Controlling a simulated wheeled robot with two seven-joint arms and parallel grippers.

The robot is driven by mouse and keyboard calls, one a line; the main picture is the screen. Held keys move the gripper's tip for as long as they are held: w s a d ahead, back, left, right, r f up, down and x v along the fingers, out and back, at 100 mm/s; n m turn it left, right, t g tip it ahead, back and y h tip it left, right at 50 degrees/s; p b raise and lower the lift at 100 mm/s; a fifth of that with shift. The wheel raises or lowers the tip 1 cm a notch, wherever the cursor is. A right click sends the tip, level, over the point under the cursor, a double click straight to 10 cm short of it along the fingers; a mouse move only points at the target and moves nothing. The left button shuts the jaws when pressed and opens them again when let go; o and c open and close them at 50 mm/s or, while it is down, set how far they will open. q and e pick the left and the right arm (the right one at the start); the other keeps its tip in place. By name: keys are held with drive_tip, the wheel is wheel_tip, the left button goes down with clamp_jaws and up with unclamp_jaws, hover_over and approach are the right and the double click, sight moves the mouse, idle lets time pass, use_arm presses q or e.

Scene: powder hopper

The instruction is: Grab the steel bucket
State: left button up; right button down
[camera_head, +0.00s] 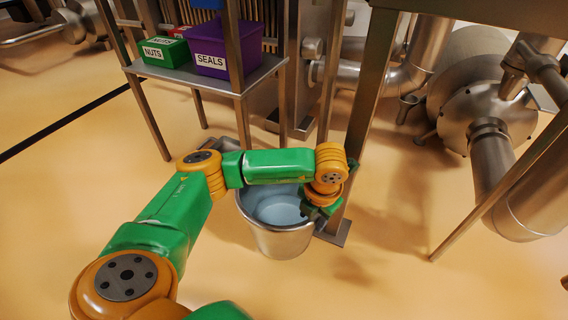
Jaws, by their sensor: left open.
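The steel bucket (277,241) stands upright on the floor near the middle of the head view. Its inside looks pale blue-grey, and I cannot tell whether it holds anything. My left arm reaches in from the left and crosses over the bucket's far side. My left gripper (318,212) is open at the bucket's right rim. I cannot tell whether its fingers touch the rim or straddle it. The arm hides part of the bucket's back rim. My right gripper is not in view.
A metal shelf (180,76) behind carries a green NUTS box (165,52) and a purple SEALS box (215,50). A steel post with a foot plate (333,232) stands just right of the bucket. Large pipes and a pump housing (480,115) fill the right. Floor in front is clear.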

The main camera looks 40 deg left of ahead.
use_arm(q)
wheel_tip(320, 180, down, 3)
drive_tip(key=shift+w+a+r, duration=0.15)
drive_tip(key=shift+r, duration=0.15)
clamp_jaws()
drive_tip(key=shift+w+r, duration=0.1)
idle(1.0)
